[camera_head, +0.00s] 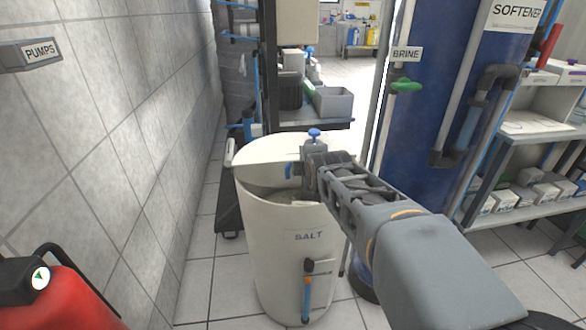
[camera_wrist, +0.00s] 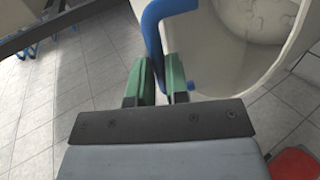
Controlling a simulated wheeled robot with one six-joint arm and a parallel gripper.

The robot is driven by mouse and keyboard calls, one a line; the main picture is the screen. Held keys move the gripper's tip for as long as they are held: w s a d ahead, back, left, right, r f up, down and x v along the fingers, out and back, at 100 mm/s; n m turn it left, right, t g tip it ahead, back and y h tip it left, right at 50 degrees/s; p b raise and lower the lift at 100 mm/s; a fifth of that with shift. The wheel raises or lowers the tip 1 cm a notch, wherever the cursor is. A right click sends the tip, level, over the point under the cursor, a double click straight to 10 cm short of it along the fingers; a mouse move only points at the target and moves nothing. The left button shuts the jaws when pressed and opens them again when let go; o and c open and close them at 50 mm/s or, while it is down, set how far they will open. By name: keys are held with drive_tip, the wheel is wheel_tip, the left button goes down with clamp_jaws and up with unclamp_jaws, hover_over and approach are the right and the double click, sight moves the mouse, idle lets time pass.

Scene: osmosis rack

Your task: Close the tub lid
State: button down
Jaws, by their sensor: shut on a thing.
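The tub (camera_head: 290,255) is a tall cream cylinder marked SALT, standing on the floor at the picture's middle. Its lid (camera_head: 268,152) shows as a pale panel over the rear of the mouth, partly open. Pale salt (camera_wrist: 265,15) shows inside the tub in the wrist view. A blue handle (camera_wrist: 152,45) bends down beside a cream surface, and part of it shows in the head view (camera_head: 289,171). My gripper (camera_wrist: 158,75) is shut on this handle, its green fingers on either side. In the head view my gripper (camera_head: 308,172) is at the lid's right side and hides part of the rim.
A tiled wall stands close on the left, with a red container (camera_head: 60,300) below. The blue softener tank (camera_head: 425,130) and BRINE pipe stand right of the tub. A shelf with a grey bin (camera_head: 333,103) is behind.

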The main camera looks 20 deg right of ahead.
drive_tip(key=f+b, duration=0.1)
drive_tip(key=s+f+b, duration=0.1)
drive_tip(key=f, duration=0.1)
drive_tip(key=shift+s+a+f, duration=0.15)
drive_tip(key=shift+f, duration=0.05)
drive_tip(key=shift+s+f+b, duration=0.15)
drive_tip(key=shift+f+b, duration=0.25)
drive_tip(key=shift+f, duration=0.25)
drive_tip(key=shift+s+f+b, duration=0.15)
drive_tip(key=shift+f+b, duration=0.25)
drive_tip(key=shift+f, duration=0.25)
drive_tip(key=c, duration=1.1)
unclamp_jaws()
